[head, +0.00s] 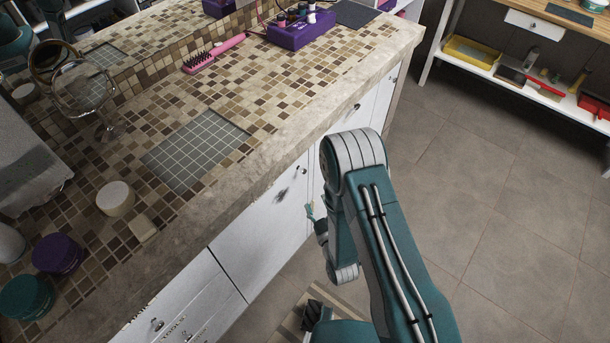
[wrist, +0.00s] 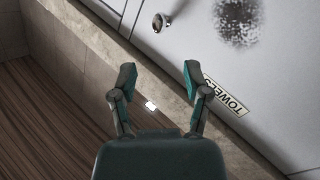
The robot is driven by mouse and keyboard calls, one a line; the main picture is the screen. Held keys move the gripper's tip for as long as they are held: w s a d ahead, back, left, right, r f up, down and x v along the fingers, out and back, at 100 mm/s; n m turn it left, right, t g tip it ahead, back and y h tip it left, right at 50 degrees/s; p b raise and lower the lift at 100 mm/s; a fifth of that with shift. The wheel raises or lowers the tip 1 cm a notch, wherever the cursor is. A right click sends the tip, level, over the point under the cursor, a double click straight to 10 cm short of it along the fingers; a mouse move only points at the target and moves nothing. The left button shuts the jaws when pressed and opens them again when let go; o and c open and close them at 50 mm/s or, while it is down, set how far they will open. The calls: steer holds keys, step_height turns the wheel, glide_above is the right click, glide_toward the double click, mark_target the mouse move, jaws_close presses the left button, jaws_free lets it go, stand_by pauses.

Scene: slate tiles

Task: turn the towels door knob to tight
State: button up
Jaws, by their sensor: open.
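The white towels door (wrist: 200,50) fills the upper right of the wrist view, with a dark smudge on it. Its label (wrist: 226,96) reads TOWELS, turned over. A small round metal knob (wrist: 160,22) sits on the door, beyond my fingertips. My gripper (wrist: 157,80) is open and empty, its two fingers apart and not touching the knob. In the head view, the smudged door (head: 262,225) has a small dark knob (head: 303,170) near its right edge. My gripper (head: 312,211) shows there only in part, hidden by my arm. Any tight marking is not readable.
A tiled counter (head: 290,150) with a thick stone edge overhangs the cabinet front. It holds a pink brush (head: 215,53), a mirror (head: 82,88) and several jars. A wooden workbench with a lower shelf (head: 500,80) stands at the upper right. The grey floor (head: 490,190) between is clear.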

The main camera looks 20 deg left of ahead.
mark_target(302, 170)
steer(key=x, duration=1)
steer(key=shift+w+a, duration=0.3)
steer(key=shift+a, duration=0.05)
jaws_close()
